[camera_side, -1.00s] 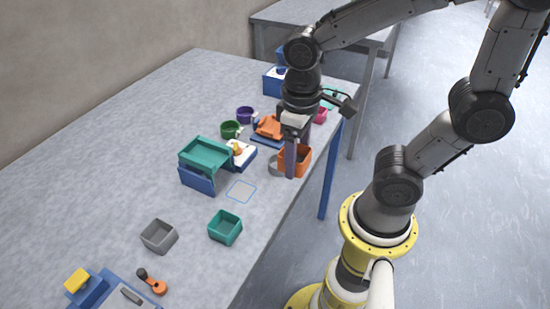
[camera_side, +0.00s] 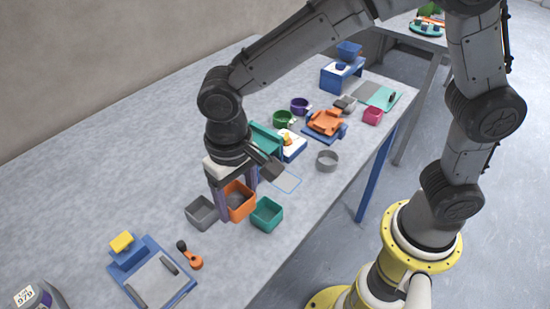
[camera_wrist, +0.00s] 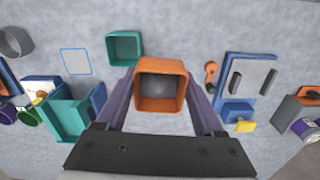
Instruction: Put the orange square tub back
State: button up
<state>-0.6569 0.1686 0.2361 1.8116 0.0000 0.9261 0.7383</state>
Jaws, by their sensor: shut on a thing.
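The orange square tub (camera_side: 240,187) is upright between the fingers of my gripper (camera_side: 222,205), which is shut on it. In the side view it shows between the grey square tub (camera_side: 201,213) and the teal square tub (camera_side: 267,214). In the wrist view the orange tub (camera_wrist: 160,67) shows its dark inside, with my gripper's fingers (camera_wrist: 160,105) on both sides. The teal tub (camera_wrist: 124,49) is left of it there. The grey tub is not visible in that view. I cannot tell how high the orange tub is above the table.
A blue-outlined square (camera_side: 287,181) lies bare on the table beyond the teal tub. A grey round dish (camera_side: 327,161) stands near the table edge. A blue board (camera_side: 152,274) and an orange-and-black tool (camera_side: 190,256) lie at the front. A teal bin (camera_side: 263,139) stands behind my gripper.

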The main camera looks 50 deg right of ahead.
aim_at(237, 223)
jog(key=shift+s+a+f+n, duration=0.5)
jog(key=shift+s+a+f, duration=0.45)
jog(key=shift+a+f, duration=0.25)
jog(key=shift+f, duration=3)
jog(key=shift+f, duration=0.6)
jog(key=o, duration=1.6)
jog(key=shift+c, duration=0.2)
jog(key=shift+r, duration=3.55)
